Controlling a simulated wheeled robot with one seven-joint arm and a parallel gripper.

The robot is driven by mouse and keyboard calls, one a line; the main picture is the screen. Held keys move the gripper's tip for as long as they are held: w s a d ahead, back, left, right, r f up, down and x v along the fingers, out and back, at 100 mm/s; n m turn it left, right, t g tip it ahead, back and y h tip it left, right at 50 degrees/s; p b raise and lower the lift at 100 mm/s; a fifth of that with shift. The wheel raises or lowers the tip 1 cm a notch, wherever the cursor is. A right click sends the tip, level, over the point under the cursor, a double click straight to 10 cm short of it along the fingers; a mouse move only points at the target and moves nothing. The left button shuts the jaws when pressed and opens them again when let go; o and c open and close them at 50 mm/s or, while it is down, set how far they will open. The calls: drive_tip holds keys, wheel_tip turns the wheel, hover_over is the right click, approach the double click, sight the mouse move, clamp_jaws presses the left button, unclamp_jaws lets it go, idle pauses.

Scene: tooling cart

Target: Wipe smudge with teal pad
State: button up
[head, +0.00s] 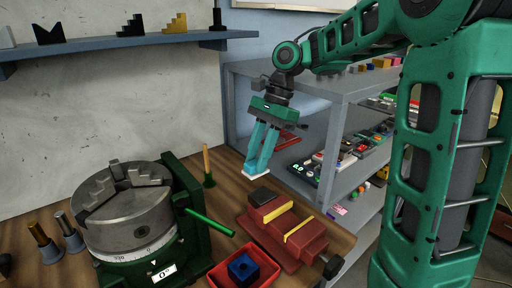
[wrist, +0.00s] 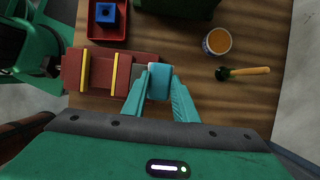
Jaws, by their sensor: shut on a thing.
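My gripper (head: 259,160) points down, with its teal fingers shut on a small teal pad (wrist: 159,82). In the head view the pad (head: 253,173) shows a pale lower edge at the fingertips. It hangs beyond the dark end of the red vise (head: 300,240). In the wrist view the pad appears just right of the vise (wrist: 97,72), partly flanked by the fingers. I cannot tell whether it touches the wood. I see no smudge in either view; the fingers and pad hide the wood under them.
A chuck (head: 128,215) on a green base stands left of the vise. A red bin (wrist: 90,28) holds a blue block. A tin with orange contents (wrist: 217,41) and a wooden-handled brush (wrist: 245,72) stand nearby. Grey shelves (head: 335,135) are behind.

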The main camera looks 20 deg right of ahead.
drive_tip(key=shift+r, duration=1.5)
drive_tip(key=shift+s, duration=0.1)
